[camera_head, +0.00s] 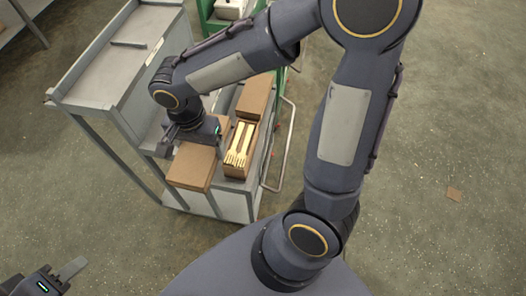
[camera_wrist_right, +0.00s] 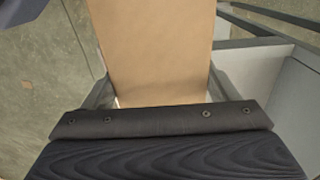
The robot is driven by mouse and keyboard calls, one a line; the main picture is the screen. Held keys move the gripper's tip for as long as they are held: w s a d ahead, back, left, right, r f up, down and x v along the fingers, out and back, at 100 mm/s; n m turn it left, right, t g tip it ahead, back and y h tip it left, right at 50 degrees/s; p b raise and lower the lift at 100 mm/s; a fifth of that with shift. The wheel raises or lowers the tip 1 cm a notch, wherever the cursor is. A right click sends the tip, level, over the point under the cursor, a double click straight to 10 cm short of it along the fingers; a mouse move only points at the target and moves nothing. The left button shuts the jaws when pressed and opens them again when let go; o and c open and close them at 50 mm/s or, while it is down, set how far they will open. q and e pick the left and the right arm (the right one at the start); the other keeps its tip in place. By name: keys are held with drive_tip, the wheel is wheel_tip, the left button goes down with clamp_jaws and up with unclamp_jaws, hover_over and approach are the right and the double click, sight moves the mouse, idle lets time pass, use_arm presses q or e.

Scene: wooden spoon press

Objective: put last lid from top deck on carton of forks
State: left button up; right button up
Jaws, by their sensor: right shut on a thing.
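An open carton of wooden forks (camera_head: 240,150) stands on the lower deck of a grey cart in the head view. The forks lie lengthwise and show from above. My right gripper (camera_head: 190,145) is shut on a brown cardboard lid (camera_head: 192,168). The lid is left of the fork carton, near the cart's front end. My left gripper (camera_head: 65,274) is at the lower left corner, far from the cart, partly cut off.
The cart's raised top deck (camera_head: 105,75) looks bare apart from a thin dark bar or divider (camera_head: 128,44). A closed brown carton (camera_head: 255,97) stands behind the fork carton. A green frame (camera_head: 215,25) and a metal rail (camera_head: 283,150) are near. Floor at right is open.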

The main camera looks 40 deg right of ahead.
drive_tip(key=w+d+f, duration=0.3)
drive_tip(key=d+f, duration=0.1)
drive_tip(key=d, duration=0.4)
hover_over(241, 143)
drive_tip(key=f, duration=0.5)
drive_tip(key=shift+a+f, duration=0.2)
drive_tip(key=shift+a, duration=0.2)
drive_tip(key=shift+d+f, duration=0.15)
drive_tip(key=shift+f, duration=0.05)
drive_tip(key=shift+w+d+f+b, duration=0.15)
drive_tip(key=shift+f+b, duration=0.4)
drive_tip(key=shift+f, duration=1.25)
drive_tip(key=shift+f+b, duration=0.6)
drive_tip(key=shift+b, duration=0.15)
drive_tip(key=o, duration=0.9)
drive_tip(key=shift+r, duration=0.1)
